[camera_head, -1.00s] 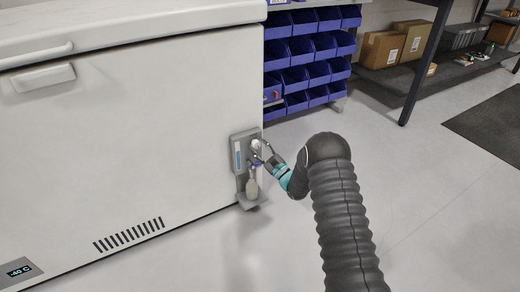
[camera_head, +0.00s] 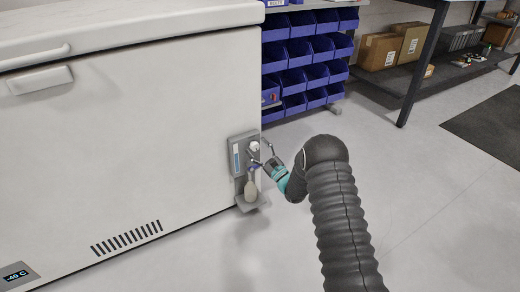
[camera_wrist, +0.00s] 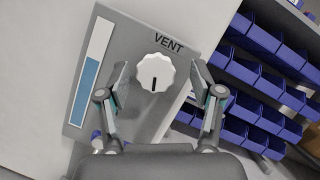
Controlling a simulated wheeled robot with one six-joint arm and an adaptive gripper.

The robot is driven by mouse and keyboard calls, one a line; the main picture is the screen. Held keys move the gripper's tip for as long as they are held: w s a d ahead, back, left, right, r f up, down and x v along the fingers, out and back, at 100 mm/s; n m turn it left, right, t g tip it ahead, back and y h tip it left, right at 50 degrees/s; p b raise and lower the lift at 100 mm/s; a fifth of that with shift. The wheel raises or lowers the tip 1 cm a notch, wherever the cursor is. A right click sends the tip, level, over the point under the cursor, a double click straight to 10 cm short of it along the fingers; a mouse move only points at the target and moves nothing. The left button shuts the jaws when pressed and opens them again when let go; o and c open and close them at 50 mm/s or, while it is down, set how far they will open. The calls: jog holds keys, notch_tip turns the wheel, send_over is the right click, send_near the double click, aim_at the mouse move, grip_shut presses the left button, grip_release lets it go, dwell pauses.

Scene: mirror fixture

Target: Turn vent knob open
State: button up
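The white scalloped vent knob (camera_wrist: 156,72) sits on a grey panel (camera_wrist: 122,40) marked VENT, with a dark pointer line toward the bottom of the wrist view. In the head view the knob (camera_head: 255,146) shows small on the panel (camera_head: 235,139) at the freezer's right end. My gripper (camera_wrist: 159,75) is open, one finger on each side of the knob. Gaps show between the fingers and the knob in the wrist view. In the head view my gripper (camera_head: 262,154) is at the panel, its fingers spread.
A blue-and-white level strip (camera_wrist: 91,75) is left of the knob. A pale bottle (camera_head: 251,190) stands on a small ledge (camera_head: 252,205) below the panel. Blue bins (camera_head: 300,55) are behind, right of the white freezer (camera_head: 130,120).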

jog(key=shift+a, duration=0.1)
jog(key=v, duration=1.2)
